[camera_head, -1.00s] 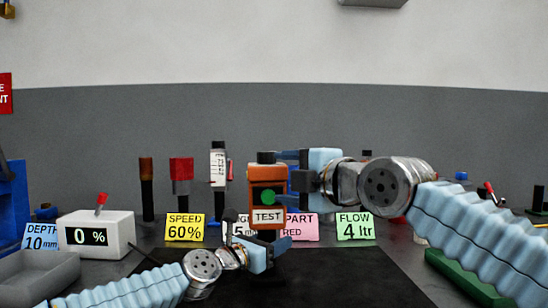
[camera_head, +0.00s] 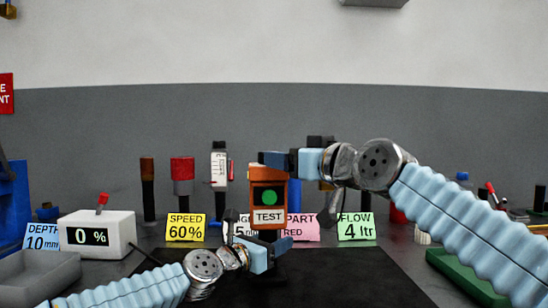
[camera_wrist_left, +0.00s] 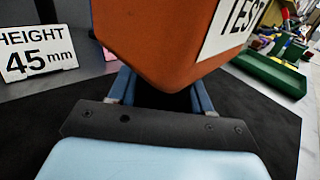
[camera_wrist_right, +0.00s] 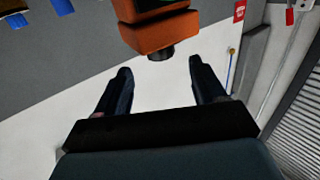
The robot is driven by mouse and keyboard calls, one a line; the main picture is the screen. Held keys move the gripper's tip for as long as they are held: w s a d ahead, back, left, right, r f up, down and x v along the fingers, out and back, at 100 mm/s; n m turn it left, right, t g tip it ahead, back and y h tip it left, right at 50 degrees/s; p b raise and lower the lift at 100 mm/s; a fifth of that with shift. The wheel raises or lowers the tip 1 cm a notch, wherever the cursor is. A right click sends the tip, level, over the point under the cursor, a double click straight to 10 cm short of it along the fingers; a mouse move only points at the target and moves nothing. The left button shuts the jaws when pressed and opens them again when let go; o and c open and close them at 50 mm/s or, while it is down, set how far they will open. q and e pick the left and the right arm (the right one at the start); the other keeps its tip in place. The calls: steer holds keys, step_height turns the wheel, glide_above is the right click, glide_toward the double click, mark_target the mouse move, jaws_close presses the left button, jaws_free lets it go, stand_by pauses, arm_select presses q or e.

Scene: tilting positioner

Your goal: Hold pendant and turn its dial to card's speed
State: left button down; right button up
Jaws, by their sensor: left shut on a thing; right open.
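The orange pendant (camera_head: 268,197) stands upright in the middle of the head view, with a green button and a TEST label. My left gripper (camera_head: 270,249) is shut on its lower part; the grip itself is mostly hidden. The pendant's underside fills the top of the left wrist view (camera_wrist_left: 165,40). My right gripper (camera_head: 272,159) is open at the pendant's top. In the right wrist view, a black dial (camera_wrist_right: 160,53) sticks out of the pendant between the fingertips, slightly beyond them. The yellow card (camera_head: 186,228) reads SPEED 60%.
A white box (camera_head: 115,225) with a red switch displays 0 %. Other cards, including a green FLOW card (camera_head: 356,228) and pink PART card (camera_head: 302,229), stand in a row behind. A grey tray (camera_head: 35,275) is at left, a green tray (camera_head: 465,275) at right.

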steer(key=x, duration=0.5)
steer(key=shift+w+a, duration=0.25)
steer(key=shift+w, duration=0.05)
steer(key=c, duration=1.1)
steer(key=shift+w+d+n+g+y, duration=0.15)
steer(key=shift+n+g+y, duration=0.3)
steer(key=shift+y, duration=0.1)
steer(key=shift+w+d+n+g+y, duration=0.1)
steer(key=shift+w+n+g+y, duration=0.05)
steer(key=shift+n+g+y, duration=0.3)
steer(key=n+g+y, duration=0.2)
steer(key=g+y, duration=0.1)
steer(key=shift+w+r+n, duration=0.1)
steer(key=shift+n, duration=0.2)
steer(key=shift+d, duration=0.1)
